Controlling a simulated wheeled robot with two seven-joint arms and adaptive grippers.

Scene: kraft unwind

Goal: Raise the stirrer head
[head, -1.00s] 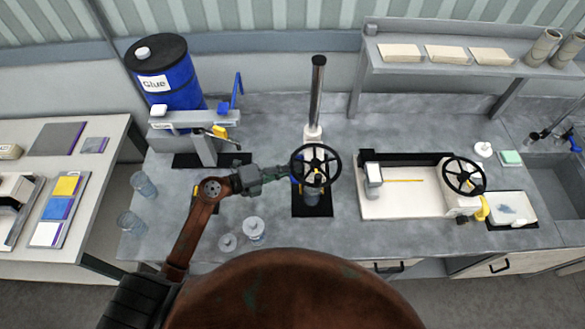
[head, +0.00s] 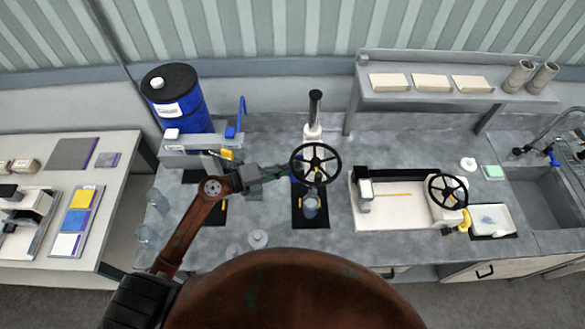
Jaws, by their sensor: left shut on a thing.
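The stirrer stands in the middle of the bench, with an upright metal column (head: 315,108). Its head carries a white collar (head: 313,132) around the column and a black spoked handwheel (head: 315,164) in front. A short length of column shows above the collar. A glass beaker (head: 311,206) stands below the head on the black base (head: 310,221). My left gripper (head: 287,170) is shut on the handwheel's left rim; its fingertips are small and partly hidden. My right gripper is out of view.
A blue drum (head: 183,108) stands at the back left, and glassware (head: 258,239) stands at the front. A white machine (head: 390,209) with its own handwheel (head: 447,191) is to the right, beneath a shelf (head: 440,94). A sink (head: 550,205) lies at far right.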

